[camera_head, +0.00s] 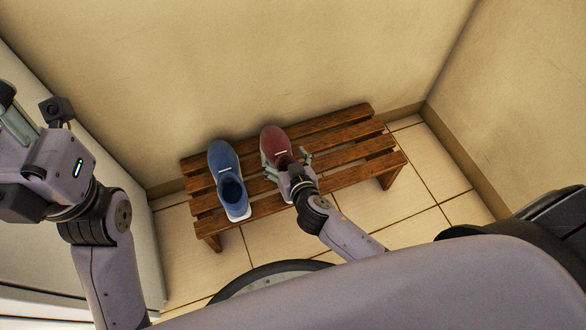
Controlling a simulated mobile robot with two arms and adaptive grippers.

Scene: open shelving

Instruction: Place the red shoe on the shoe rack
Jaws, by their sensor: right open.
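The red shoe (274,140) lies on the slatted wooden shoe rack (345,133), toe toward the wall. Its heel part is mostly hidden by my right gripper. My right gripper (284,158) is open, with its fingers on either side of the red shoe. I cannot tell whether the fingers touch it. My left gripper (12,118) is raised at the left edge of the view, away from the rack. Its fingers are partly cut off by the frame.
A blue shoe (229,182) stands on the rack to the left of the red one. The rack's right part is bare. Beige walls close in behind and to the right. A pale panel (125,215) stands at the left. Tiled floor (405,210) lies in front.

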